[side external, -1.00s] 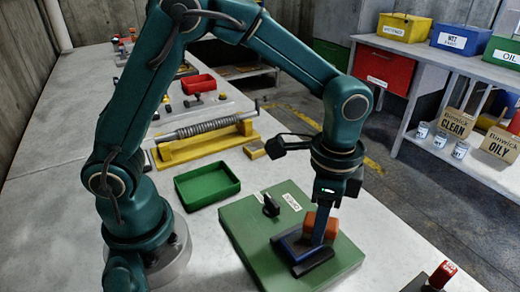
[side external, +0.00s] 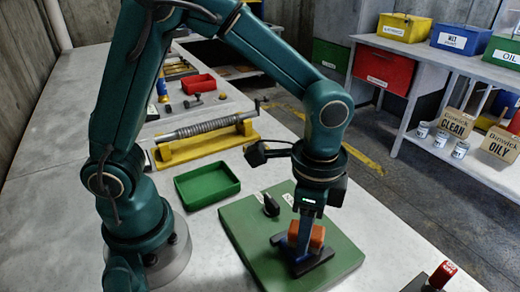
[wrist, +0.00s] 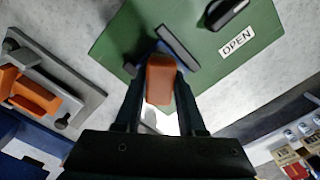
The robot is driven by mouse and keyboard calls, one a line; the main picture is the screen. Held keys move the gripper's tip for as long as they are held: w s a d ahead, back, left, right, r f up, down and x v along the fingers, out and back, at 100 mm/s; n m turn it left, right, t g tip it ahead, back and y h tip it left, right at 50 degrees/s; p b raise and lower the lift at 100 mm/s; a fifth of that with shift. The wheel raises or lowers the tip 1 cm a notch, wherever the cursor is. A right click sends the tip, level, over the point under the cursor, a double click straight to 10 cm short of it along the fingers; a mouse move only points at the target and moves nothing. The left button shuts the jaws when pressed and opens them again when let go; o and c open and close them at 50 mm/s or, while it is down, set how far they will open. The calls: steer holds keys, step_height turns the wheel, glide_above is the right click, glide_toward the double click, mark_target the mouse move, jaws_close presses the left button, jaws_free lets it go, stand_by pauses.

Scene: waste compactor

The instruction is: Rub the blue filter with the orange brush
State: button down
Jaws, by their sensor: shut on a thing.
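My gripper (side external: 304,244) is shut on the orange brush (side external: 318,238), low over the green panel (side external: 240,230). The brush also shows between my fingers in the wrist view (wrist: 160,78). The blue filter (side external: 300,267) lies beneath the brush on a dark holder (side external: 318,260) and is mostly hidden. In the wrist view only a blue edge of the filter (wrist: 141,54) shows beside the brush. The brush seems to be at the filter, but I cannot tell whether they touch.
A black handle (side external: 271,205) stands on the panel near an OPEN label (wrist: 237,40). A green tray (side external: 207,186) and a yellow stand with a spring-wrapped rod (side external: 205,130) lie behind. A red-topped part (side external: 443,273) is at front right. Bare bench lies left of the panel.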

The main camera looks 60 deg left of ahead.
steer(key=shift+w, duration=1.6)
step_height(320, 180, up, 8)
steer(key=shift+s+r, duration=0.15)
